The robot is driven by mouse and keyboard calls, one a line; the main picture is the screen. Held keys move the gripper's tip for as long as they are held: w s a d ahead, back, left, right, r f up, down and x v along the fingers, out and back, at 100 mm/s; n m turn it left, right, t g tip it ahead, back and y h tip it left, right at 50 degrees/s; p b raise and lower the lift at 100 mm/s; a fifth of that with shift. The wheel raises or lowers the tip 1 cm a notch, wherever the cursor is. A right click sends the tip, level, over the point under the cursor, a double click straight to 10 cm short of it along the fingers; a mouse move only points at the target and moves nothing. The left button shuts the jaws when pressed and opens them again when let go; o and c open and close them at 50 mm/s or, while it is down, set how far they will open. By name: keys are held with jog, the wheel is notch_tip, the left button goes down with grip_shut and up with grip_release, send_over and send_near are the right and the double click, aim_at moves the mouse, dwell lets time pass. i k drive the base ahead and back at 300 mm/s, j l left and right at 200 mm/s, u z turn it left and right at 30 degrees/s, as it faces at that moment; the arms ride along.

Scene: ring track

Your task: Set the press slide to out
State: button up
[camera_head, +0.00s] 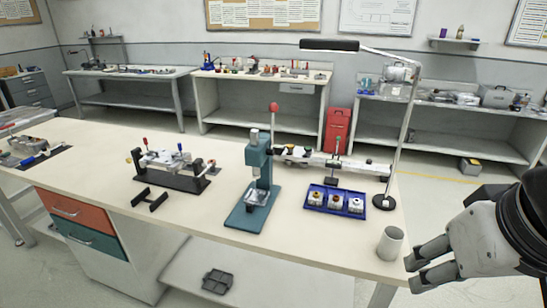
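The teal press (258,168) stands upright on the long workbench, with a red-knobbed lever (273,107) at its top. A small silver slide or fixture (257,196) sits low on the press base, below the ram. Whether the slide is in or out is too small to tell. My gripper (412,275) is at the lower right, past the bench's right end and well away from the press. Its two fingers are apart, with nothing seen between them.
A grey cup (390,243) stands at the bench's right front corner, near my gripper. A blue tray (336,200) with small parts, a lamp (381,200) and a rail (350,165) lie right of the press. A black fixture (172,181) is left. Bench front is mostly clear.

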aim_at(258, 197)
jog(key=i+j+u, duration=0.15)
jog(key=i, duration=0.8)
